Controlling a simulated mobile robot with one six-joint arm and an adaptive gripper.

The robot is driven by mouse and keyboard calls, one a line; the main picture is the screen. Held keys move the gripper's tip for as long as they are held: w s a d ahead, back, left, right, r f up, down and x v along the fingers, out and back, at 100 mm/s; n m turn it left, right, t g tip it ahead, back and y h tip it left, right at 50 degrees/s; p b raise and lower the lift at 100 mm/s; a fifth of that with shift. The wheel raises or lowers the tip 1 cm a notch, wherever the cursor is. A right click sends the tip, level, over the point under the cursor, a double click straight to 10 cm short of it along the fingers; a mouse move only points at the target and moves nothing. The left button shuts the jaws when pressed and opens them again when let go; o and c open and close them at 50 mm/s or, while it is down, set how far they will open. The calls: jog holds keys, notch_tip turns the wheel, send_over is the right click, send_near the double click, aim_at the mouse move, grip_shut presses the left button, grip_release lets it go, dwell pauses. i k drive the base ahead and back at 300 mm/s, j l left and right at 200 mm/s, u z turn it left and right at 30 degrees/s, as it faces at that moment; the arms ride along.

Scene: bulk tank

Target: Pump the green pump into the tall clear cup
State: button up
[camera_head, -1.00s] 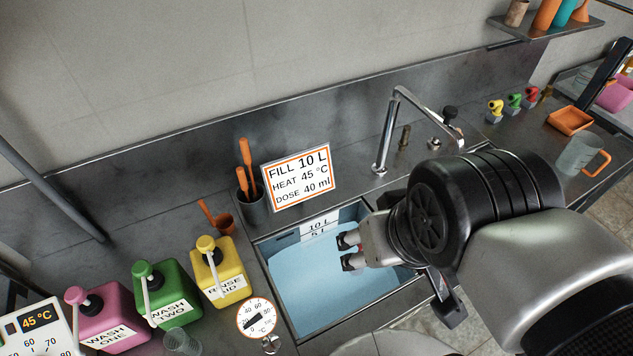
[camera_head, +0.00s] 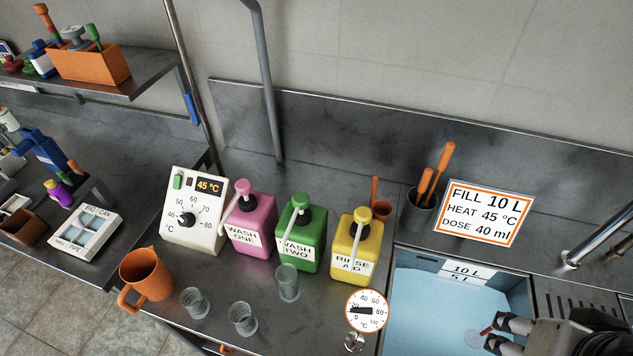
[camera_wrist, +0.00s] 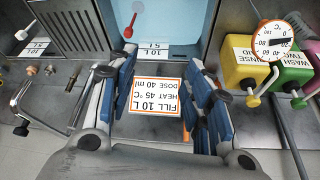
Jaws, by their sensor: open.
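The green WASH TWO container (camera_head: 300,240) stands on the steel counter between the pink and yellow ones. Its green pump head (camera_head: 300,203) has a pale spout pointing down toward the front. The tall clear cup (camera_head: 287,284) stands upright in front of the green container, near the spout; I cannot tell if it is exactly under it. My gripper (camera_head: 506,334) is open and empty over the sink, well right of the green pump. In the wrist view its open fingers (camera_wrist: 163,95) are apart, and the green container (camera_wrist: 290,72) shows at the right edge.
Two shorter clear cups (camera_head: 194,303) (camera_head: 243,318) and an orange jug (camera_head: 147,275) stand left of the tall cup. The yellow container (camera_head: 357,247) and dial gauge (camera_head: 367,311) lie between my gripper and the green pump. The water-filled sink (camera_head: 388,300) is below my gripper.

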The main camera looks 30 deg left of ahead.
aim_at(299, 200)
jog(key=u, duration=1.6)
